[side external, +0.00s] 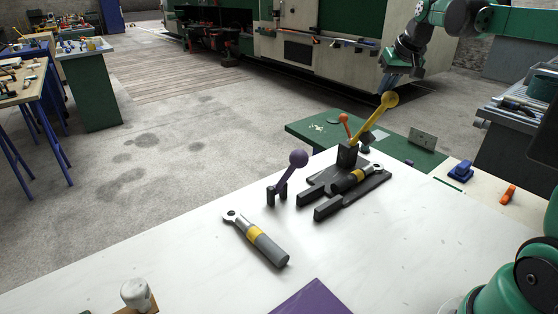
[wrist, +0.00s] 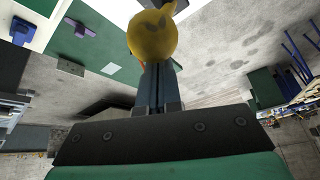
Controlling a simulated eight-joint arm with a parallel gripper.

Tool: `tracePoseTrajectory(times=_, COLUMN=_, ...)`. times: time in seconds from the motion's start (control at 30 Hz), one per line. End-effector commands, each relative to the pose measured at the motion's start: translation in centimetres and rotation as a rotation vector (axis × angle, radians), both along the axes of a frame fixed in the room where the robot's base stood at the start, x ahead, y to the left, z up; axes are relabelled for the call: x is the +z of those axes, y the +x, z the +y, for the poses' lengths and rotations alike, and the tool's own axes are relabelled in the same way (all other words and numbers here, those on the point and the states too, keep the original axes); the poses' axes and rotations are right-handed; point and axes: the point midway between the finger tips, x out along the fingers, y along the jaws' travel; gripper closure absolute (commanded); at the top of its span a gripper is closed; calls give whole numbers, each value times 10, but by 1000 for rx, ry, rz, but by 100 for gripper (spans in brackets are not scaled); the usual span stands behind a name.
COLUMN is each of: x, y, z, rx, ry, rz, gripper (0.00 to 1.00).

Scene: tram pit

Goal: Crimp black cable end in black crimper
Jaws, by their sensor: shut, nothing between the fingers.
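The black crimper (side external: 347,158) stands on the white table, with dark base bars and a raised yellow lever ending in a ball knob (side external: 390,99). A dark cable end (side external: 352,181) with a yellow band and metal ring lies in the crimper's base. A second, similar cable end (side external: 265,243) lies on the table in front. My gripper (side external: 384,88) is shut and empty, right at the yellow knob. In the wrist view, the yellow knob (wrist: 152,36) sits just beyond my closed fingertips (wrist: 158,72); I cannot tell whether they touch.
A purple-knobbed lever (side external: 298,159) on a small dark bracket stands left of the crimper. An orange-knobbed lever (side external: 343,118) rises behind it. A blue block (side external: 461,171) and an orange item (side external: 508,194) lie at right. The white table's left front is mostly clear.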

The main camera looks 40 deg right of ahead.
Motion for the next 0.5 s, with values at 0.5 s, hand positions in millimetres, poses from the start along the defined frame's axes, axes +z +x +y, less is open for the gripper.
tracePoseTrajectory(times=0.5, x=-10, y=-24, z=0, rx=-4, ry=1, rz=-129, gripper=100)
